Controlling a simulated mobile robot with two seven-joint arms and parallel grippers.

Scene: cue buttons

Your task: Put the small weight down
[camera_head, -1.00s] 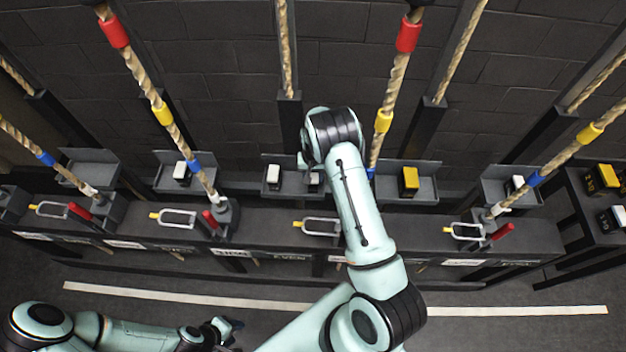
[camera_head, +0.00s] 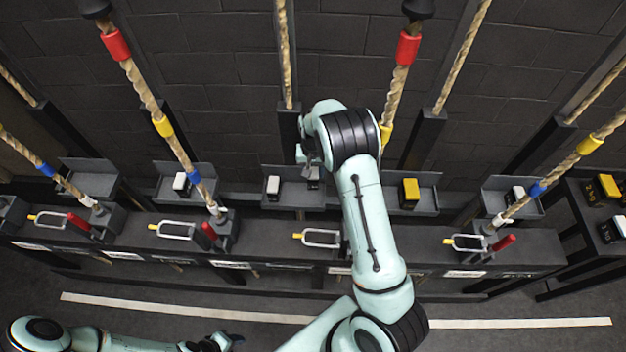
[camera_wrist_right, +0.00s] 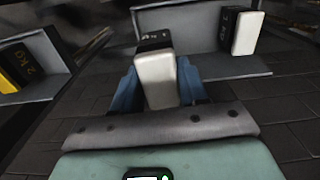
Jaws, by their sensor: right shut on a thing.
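My right gripper (camera_wrist_right: 155,88) is shut on a small weight (camera_wrist_right: 158,77), a block with a white face and a black body. In the head view the held weight (camera_head: 314,183) shows partly under my right wrist, over the tray (camera_head: 290,199) in the middle. In the wrist view it is in front of that tray's edge (camera_wrist_right: 225,70); I cannot tell whether it touches the tray. A similar white-faced weight (camera_wrist_right: 246,33) stands in the tray; it also shows in the head view (camera_head: 273,186). My left gripper (camera_head: 222,341) is low in the head view, its jaws unclear.
A yellow weight (camera_head: 409,192) stands in the tray to the right, and a white-faced one (camera_head: 181,182) in a tray to the left. Ropes with coloured bands, such as one left (camera_head: 160,120), slant across the rack. Metal shackles (camera_head: 320,238) line the front ledge.

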